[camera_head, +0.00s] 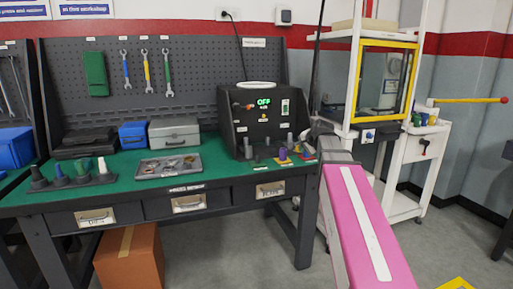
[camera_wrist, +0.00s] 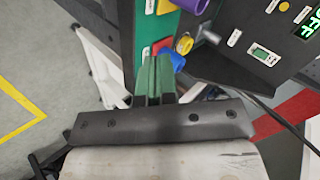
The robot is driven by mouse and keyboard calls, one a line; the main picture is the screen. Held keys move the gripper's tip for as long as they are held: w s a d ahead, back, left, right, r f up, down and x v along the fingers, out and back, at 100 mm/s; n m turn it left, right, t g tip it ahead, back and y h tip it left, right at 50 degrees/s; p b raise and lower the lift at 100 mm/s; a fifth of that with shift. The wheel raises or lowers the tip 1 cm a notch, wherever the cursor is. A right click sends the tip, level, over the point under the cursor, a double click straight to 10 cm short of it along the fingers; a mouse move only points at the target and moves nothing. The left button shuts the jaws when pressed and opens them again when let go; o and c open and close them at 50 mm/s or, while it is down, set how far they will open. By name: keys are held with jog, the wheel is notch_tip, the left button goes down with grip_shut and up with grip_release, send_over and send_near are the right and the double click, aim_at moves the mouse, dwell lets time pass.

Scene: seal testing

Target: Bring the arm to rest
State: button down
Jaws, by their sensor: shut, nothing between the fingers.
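My gripper (camera_wrist: 155,64) shows in the wrist view with its two green fingers together and nothing between them. Its fingertips point toward the colored parts at the bench's right end; I cannot tell the exact gap. My pink arm link (camera_head: 368,230) fills the lower right of the head view. In that view the gripper itself is hard to make out near the bench's right end.
The green-topped workbench (camera_head: 120,180) carries a black test box (camera_head: 262,118) reading OFF, a grey tray (camera_head: 168,165) and several small parts. A white frame with a yellow-edged window (camera_head: 385,80) stands right. An orange box (camera_head: 129,258) sits below. Grey floor is open in front.

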jog(key=s+f+n+g+h, duration=0.1)
jog(key=s+f+n+g, duration=0.2)
jog(key=s+f, duration=0.5)
jog(key=s+a+f+n+g+h, duration=0.1)
jog(key=s+f+n+g, duration=0.2)
jog(key=s+f, duration=0.5)
jog(key=s+f+n+g+h, duration=0.1)
jog(key=s+f+n, duration=0.3)
jog(key=f, duration=1.5)
jog(key=s+g, duration=0.1)
jog(key=s, duration=0.3)
jog(key=shift+s+a+g, duration=0.25)
jog(key=shift+a+g, duration=0.05)
jog(key=shift+g, duration=0.1)
jog(key=shift+f, duration=0.1)
